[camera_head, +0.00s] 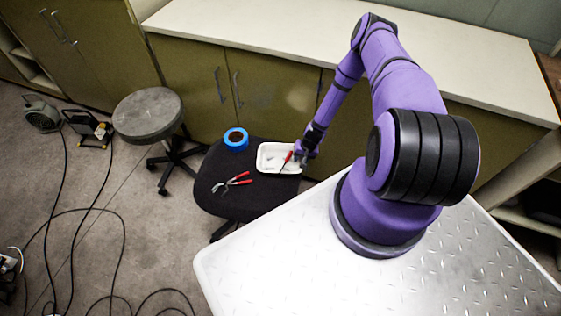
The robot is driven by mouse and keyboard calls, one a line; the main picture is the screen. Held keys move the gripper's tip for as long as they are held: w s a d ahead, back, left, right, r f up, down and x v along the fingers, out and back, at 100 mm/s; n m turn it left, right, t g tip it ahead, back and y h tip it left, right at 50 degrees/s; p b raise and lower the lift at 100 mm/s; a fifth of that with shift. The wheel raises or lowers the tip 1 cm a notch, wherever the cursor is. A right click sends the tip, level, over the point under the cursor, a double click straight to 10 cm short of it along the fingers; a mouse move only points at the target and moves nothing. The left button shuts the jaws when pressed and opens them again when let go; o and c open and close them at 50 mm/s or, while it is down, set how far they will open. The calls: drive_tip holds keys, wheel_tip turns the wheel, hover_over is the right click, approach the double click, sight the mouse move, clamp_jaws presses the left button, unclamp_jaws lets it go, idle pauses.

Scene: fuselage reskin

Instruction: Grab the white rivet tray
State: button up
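The white rivet tray (262,165) is a shallow rectangular tray on the black chair seat (225,200). A red-handled tool and some small pale items lie in or over it; they are too small to make out. My gripper (301,158) is at the tray's right end, reached down from above. It overlaps the tray's right rim in the picture. I cannot tell whether it touches the tray or whether its fingers are open or shut, as they are small and dark here.
A blue tape roll (236,139) and red-handled pliers (232,183) lie on the same seat, left of the tray. A round grey stool (148,114) stands to the left. Green cabinets with a pale worktop (300,37) stand behind. Cables (65,190) lie on the floor at left.

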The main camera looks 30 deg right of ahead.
drive_tip(key=shift+f, duration=0.35)
clamp_jaws()
drive_tip(key=shift+r, duration=0.1)
